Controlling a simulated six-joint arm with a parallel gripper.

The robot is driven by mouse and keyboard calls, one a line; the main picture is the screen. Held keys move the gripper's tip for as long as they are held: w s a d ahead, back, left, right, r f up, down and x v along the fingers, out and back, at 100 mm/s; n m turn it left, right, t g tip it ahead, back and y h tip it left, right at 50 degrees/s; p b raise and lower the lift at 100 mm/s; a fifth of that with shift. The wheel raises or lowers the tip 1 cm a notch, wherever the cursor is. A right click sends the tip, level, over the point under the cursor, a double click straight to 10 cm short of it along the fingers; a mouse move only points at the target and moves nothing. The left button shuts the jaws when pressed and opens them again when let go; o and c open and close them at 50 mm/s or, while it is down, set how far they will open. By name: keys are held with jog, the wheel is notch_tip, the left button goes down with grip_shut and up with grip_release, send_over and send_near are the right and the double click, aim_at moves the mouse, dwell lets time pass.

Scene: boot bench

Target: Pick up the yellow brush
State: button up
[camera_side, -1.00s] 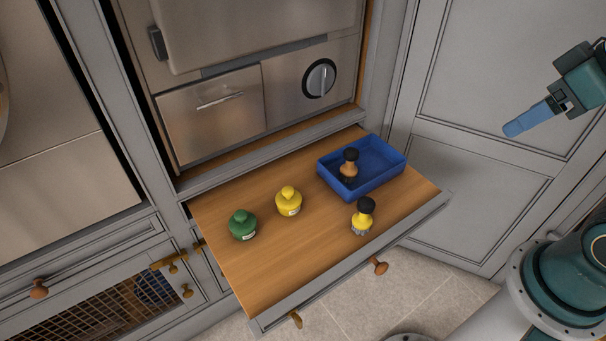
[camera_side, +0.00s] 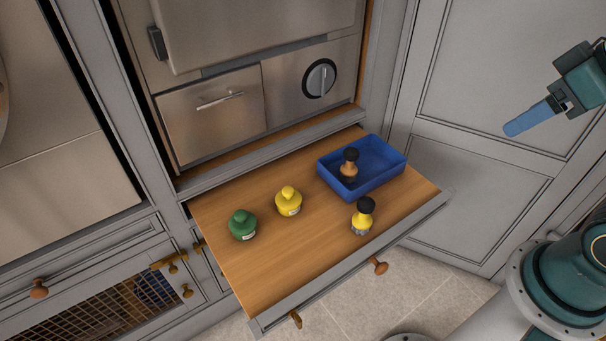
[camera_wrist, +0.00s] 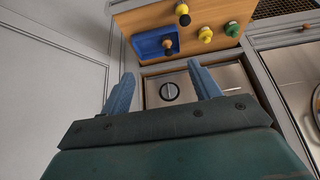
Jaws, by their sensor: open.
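The yellow brush (camera_side: 362,219) stands upright on the wooden pull-out board near its front edge, with a black knob on top and grey bristles below. It also shows in the wrist view (camera_wrist: 183,10) near the top edge. My gripper (camera_wrist: 162,86) is open and empty, its two blue fingers spread apart. In the side view my gripper (camera_side: 528,119) is at the upper right, in the air well away from the brush and to the right of the board.
A blue tray (camera_side: 372,187) on the board holds a brown brush (camera_side: 349,165) with a black knob.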

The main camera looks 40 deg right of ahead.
dwell(0.3)
jog(key=m+g+y, duration=0.4)
jog(key=m, duration=1.8)
send_over(369, 201)
jog(key=s+d, duration=0.1)
jog(key=d, duration=0.2)
notch_tip(369, 201, down, 23)
jog(key=shift+d+r, duration=0.15)
jog(key=shift+x, duration=4.3)
jog(key=shift+s, duration=0.1)
jog(key=shift+x, duration=2.6)
